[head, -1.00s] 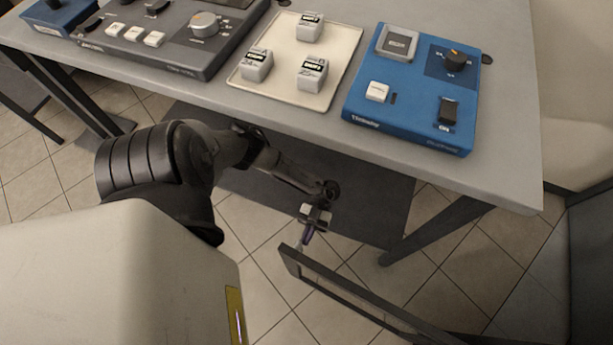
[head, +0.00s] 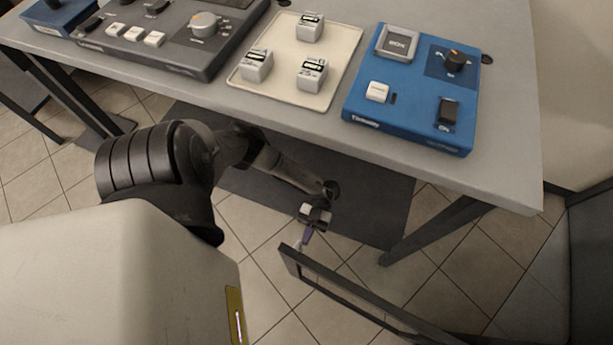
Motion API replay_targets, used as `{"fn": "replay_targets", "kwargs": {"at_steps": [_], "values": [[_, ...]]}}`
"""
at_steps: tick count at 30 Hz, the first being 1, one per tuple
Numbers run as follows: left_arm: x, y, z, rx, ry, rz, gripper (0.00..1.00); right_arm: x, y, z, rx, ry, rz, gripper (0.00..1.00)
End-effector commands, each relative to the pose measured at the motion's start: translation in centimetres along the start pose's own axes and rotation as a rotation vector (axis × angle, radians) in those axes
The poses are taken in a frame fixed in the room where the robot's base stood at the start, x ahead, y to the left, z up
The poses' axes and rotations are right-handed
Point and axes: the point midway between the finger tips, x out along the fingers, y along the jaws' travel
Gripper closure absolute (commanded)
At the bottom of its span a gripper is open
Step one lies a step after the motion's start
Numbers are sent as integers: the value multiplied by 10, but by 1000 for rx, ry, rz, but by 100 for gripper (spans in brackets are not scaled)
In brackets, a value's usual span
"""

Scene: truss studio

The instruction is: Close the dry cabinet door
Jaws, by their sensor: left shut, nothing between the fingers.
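The dry cabinet door (head: 345,289) is a dark-framed panel at the lower middle of the head view. It stands swung open, seen from above, and runs from its free end near the middle down to the lower right. My left gripper (head: 306,238) is shut and empty, pointing down just above and beside the door's free end. I cannot tell whether its fingertips touch the door. The dark cabinet body (head: 590,260) shows in part at the right edge. My right gripper is out of view.
A grey table (head: 420,165) spans the top, above my left forearm. It holds a blue device (head: 415,120), a cream tray (head: 300,95) with several white blocks and a dark control panel (head: 170,45). A table leg (head: 430,232) stands right of the gripper. Tiled floor lies below.

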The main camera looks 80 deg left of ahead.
Motion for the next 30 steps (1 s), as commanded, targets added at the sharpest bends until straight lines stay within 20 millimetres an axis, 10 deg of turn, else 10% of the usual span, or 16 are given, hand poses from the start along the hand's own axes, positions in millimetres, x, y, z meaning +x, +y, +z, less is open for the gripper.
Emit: {"fn": "replay_targets", "kwargs": {"at_steps": [6,18,30], "values": [[0,0,0,0,0,0,100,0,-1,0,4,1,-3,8],[0,0,0,0,0,0,62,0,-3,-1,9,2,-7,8],[-12,-1,2,0,-3,-1,62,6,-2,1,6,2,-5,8]]}}
